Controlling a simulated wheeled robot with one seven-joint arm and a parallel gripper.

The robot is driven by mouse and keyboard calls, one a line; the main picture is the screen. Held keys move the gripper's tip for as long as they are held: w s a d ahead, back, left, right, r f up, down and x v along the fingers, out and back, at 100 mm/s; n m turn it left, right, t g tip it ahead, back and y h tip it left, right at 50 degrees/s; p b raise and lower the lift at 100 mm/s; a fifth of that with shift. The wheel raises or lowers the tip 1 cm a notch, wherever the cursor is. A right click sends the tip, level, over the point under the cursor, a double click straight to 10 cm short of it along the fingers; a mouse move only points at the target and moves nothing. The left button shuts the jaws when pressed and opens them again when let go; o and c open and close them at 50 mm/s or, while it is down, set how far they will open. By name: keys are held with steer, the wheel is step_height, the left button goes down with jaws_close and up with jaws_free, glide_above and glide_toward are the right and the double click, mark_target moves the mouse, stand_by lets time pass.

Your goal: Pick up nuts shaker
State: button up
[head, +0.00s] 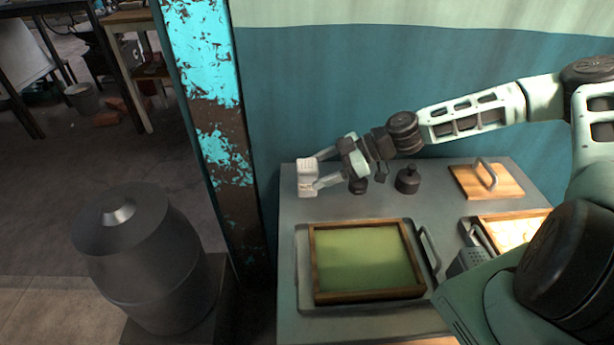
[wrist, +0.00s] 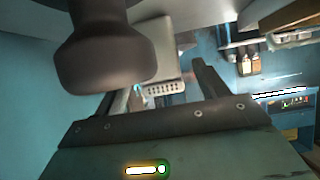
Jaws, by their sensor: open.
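A small pale box-shaped shaker (head: 306,172) with dark holes stands at the back left corner of the grey table; I take it to be the nuts shaker. In the wrist view the pale shaker (wrist: 163,62) shows beyond and between my fingers, with a row of holes along one end. My gripper (head: 318,172) is open, its two fingers reaching left with their tips at the shaker's right side, one on the far side and one on the near side. Whether the fingers touch it I cannot tell.
A dark knobbed shape (wrist: 105,55) fills the wrist view's upper left, close to the camera. Two dark knobbed objects, one (head: 407,181) clear and one (head: 358,187) partly hidden, stand under my arm. A framed green tray (head: 310,265) lies in front; a handled wooden board (head: 508,187) lies right.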

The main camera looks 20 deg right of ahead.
steer(key=shift+x, duration=0.95)
steer(key=c, duration=1)
steer(key=shift+c, duration=0.8)
steer(key=shift+r, duration=0.15)
